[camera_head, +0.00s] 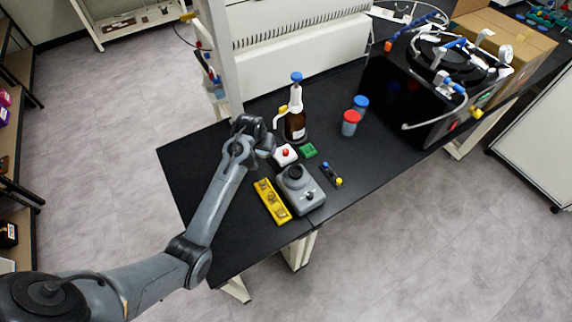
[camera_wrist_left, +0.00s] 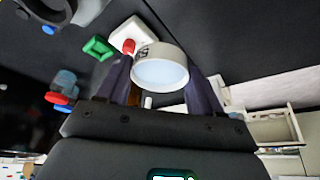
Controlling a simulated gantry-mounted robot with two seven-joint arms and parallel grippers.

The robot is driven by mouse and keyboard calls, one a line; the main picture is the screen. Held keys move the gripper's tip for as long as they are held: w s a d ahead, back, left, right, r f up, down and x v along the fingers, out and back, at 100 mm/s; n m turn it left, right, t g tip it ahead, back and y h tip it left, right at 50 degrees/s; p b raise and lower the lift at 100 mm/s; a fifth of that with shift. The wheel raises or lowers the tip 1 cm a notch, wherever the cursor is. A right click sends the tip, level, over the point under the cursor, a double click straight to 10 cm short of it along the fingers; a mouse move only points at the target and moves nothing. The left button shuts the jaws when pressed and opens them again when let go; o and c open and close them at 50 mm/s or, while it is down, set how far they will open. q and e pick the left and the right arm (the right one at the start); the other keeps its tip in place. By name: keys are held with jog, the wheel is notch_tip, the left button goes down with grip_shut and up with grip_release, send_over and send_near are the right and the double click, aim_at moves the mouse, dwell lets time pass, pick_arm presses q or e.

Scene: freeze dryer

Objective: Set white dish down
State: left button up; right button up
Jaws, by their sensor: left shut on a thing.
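My left gripper (camera_head: 264,148) hangs over the left part of the black table, just left of the white block with a red button (camera_head: 285,154). In the left wrist view its two fingers are shut on the white dish (camera_wrist_left: 160,70), a small round white piece with a pale bluish face and dark marking on its rim. In the head view the dish is mostly hidden by the gripper. I cannot tell whether it touches the table. My right gripper is in neither view.
A green block (camera_head: 309,150), a grey device with a dark knob (camera_head: 301,188) and a yellow block (camera_head: 271,203) stand close by. A brown bottle (camera_head: 295,126) and red-capped jar (camera_head: 350,126) are behind. The black tabletop (camera_head: 195,165) is bare at left.

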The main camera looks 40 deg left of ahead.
pick_arm(q)
jog(key=f, duration=0.1)
jog(key=a+f, duration=0.1)
jog(key=a+f+b, duration=0.1)
jog(key=shift+s+a, duration=0.15)
jog(key=shift+s, duration=0.1)
send_over(261, 167)
jog(key=s, duration=0.2)
jog(key=f, duration=0.5)
jog(key=shift+w+d, duration=0.25)
jog(key=shift+d, duration=0.05)
jog(key=shift+f+b, duration=0.6)
jog(key=shift+f, duration=1.75)
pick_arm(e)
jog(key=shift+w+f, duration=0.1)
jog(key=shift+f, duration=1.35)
pick_arm(q)
jog(key=shift+f, duration=0.1)
jog(key=o, duration=1)
jog(key=shift+f, duration=0.1)
jog(key=shift+o, duration=0.2)
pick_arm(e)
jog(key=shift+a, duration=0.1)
